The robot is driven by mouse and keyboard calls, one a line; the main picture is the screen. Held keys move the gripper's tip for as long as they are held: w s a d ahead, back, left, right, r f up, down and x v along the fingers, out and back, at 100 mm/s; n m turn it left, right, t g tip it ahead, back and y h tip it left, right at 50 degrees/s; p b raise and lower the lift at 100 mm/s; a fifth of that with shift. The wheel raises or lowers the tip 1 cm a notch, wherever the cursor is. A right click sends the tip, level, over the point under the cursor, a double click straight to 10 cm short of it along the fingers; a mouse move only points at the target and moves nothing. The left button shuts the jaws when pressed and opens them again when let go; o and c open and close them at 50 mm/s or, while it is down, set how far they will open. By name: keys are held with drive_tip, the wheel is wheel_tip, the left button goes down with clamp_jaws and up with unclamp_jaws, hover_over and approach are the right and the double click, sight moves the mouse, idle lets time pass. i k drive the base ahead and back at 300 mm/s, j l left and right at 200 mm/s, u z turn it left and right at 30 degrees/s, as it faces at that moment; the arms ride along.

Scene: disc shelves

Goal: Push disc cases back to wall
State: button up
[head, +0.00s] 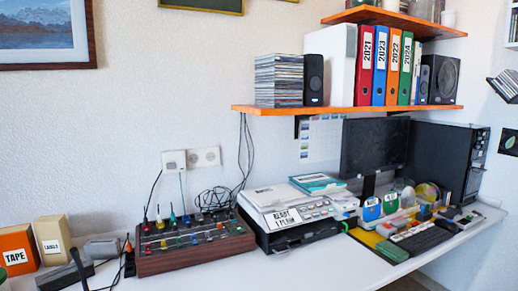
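A tall stack of thin disc cases (278,82) stands at the left end of the lower orange wall shelf (345,109). Its edges look slightly uneven. The gap between the stack and the wall (190,75) behind it cannot be judged from this angle. At the right edge, a small dark rack (505,86) on the side wall holds what look like a few more cases. It is partly cut off. My gripper is not in view.
A black speaker (313,79) stands right beside the stack, then a white box (331,64) and labelled binders (379,66). Below, the white desk (335,264) holds a mixer (190,241), a printer (290,215) and a monitor (375,146).

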sight(273, 71)
drive_tip(key=i+z, duration=0.45)
drive_tip(key=i, duration=0.45)
drive_tip(key=i+j, duration=0.45)
